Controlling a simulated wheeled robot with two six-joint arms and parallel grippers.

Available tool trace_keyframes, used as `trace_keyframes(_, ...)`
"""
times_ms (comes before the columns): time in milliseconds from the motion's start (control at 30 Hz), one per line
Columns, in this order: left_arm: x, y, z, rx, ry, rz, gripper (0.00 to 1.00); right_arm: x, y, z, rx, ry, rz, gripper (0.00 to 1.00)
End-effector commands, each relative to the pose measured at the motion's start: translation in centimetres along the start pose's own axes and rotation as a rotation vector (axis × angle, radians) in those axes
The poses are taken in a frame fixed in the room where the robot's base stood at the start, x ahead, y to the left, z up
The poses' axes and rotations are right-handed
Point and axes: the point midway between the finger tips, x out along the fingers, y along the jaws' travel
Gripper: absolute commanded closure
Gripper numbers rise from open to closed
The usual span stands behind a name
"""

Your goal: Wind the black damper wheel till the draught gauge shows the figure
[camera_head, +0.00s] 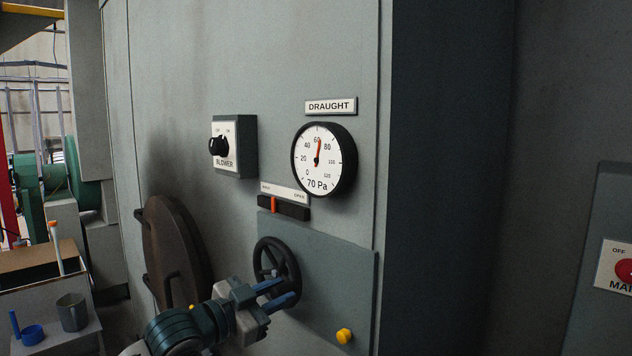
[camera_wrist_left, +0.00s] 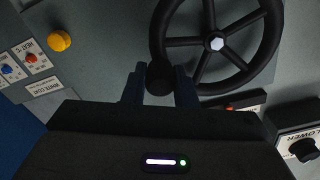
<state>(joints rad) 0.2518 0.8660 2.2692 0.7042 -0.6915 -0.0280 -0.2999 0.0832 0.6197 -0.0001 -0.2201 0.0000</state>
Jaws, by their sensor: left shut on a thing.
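The black damper wheel (camera_head: 295,265) is a spoked handwheel on a grey plate below the gauge. It fills the top of the left wrist view (camera_wrist_left: 216,44), with a pale hex nut at its hub. My left gripper (camera_head: 283,292) is at the wheel's lower rim. In the left wrist view its fingers (camera_wrist_left: 159,85) are shut on the wheel's black handle knob (camera_wrist_left: 160,77). The draught gauge (camera_head: 324,160) has a white dial marked "70 Pa" at the bottom. Its orange needle points up, close to the 60 mark. My right gripper is in neither view.
A slide indicator (camera_head: 292,209) with an orange marker left of its middle sits above the wheel. A blower switch (camera_head: 234,148), a yellow knob (camera_head: 344,336) and a round brown disc (camera_head: 170,255) stand out from the wall nearby. A grey mug (camera_head: 72,312) stands at lower left.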

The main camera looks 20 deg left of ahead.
Motion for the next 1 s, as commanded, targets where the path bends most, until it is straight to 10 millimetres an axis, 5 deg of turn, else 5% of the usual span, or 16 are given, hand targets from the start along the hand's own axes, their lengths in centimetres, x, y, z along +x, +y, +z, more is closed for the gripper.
trace_keyframes(67,0.0,-1.4,-2.2,0.005,0.0,-0.003,0.91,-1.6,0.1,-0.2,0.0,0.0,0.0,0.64)
trace_keyframes(900,0.0,-1.0,-1.4,0.002,0.0,-0.002,0.91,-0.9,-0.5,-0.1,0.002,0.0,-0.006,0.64)
trace_keyframes(1000,0.0,-2.0,-2.5,0.006,0.0,-0.004,0.91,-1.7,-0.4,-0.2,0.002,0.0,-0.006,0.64)
